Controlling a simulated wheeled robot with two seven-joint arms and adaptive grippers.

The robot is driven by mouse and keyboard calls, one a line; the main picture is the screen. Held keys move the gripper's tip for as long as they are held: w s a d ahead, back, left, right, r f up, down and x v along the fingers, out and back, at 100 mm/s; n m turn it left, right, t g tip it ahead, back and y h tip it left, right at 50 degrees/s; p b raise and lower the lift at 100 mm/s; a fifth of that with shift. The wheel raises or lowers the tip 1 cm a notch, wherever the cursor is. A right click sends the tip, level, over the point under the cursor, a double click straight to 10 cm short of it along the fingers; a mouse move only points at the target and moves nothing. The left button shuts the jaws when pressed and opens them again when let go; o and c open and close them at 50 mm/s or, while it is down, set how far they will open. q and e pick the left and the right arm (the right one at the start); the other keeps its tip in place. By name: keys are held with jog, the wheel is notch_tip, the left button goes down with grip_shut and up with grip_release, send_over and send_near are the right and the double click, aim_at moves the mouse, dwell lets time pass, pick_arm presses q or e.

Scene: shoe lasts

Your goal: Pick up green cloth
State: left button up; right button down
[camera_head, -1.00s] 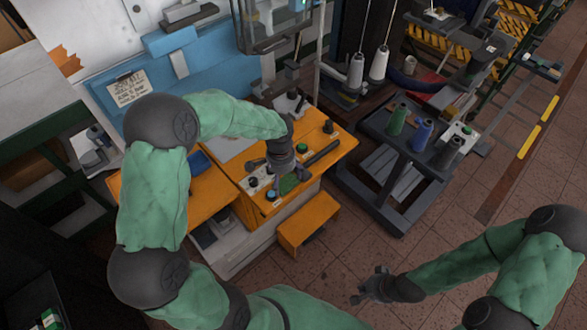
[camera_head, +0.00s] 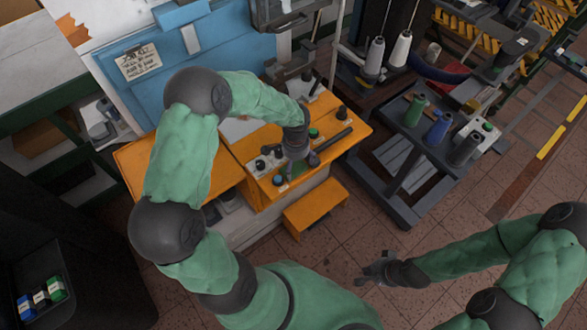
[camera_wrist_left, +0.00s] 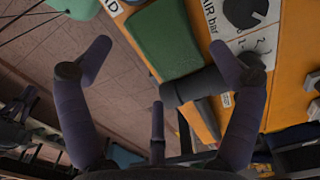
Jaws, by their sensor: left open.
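The green cloth (camera_wrist_left: 166,40) lies flat on the orange bench top, near its front edge, and shows as a folded or padded piece in the left wrist view. In the head view only a small green patch of the cloth (camera_head: 297,169) shows beneath my left gripper (camera_head: 299,160). My left gripper is open in the left wrist view (camera_wrist_left: 164,58), with one finger on each side of the cloth in the picture. Nothing is between its fingers, and I cannot tell its exact height. My right gripper (camera_head: 376,268) hangs empty over the floor, its fingers apart.
A dial (camera_wrist_left: 244,12) and a dark cylinder (camera_wrist_left: 195,86) are close to the cloth. An orange step (camera_head: 316,208) stands in front. A cart (camera_head: 400,148) with thread spools is at the right.

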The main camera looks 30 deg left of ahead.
aim_at(296, 170)
pick_arm(q)
notch_tip(296, 170, down, 4)
jog(key=shift+r, duration=0.1)
jog(key=c, duration=0.7)
jog(key=shift+r, duration=0.1)
jog(key=shift+w+r, duration=0.1)
jog(key=shift+r, duration=0.35)
notch_tip(296, 170, up, 2)
jog(key=shift+r, duration=0.15)
jog(key=shift+c, duration=0.2)
jog(key=s+d+r+p, duration=0.2)
jog(key=s+d+r, duration=0.4)
jog(key=s+r, duration=0.3)
jog(key=s, duration=0.3)
jog(key=shift+s+d+r, duration=0.2)
jog(key=shift+s+r, duration=0.1)
jog(key=shift+r, duration=0.1)
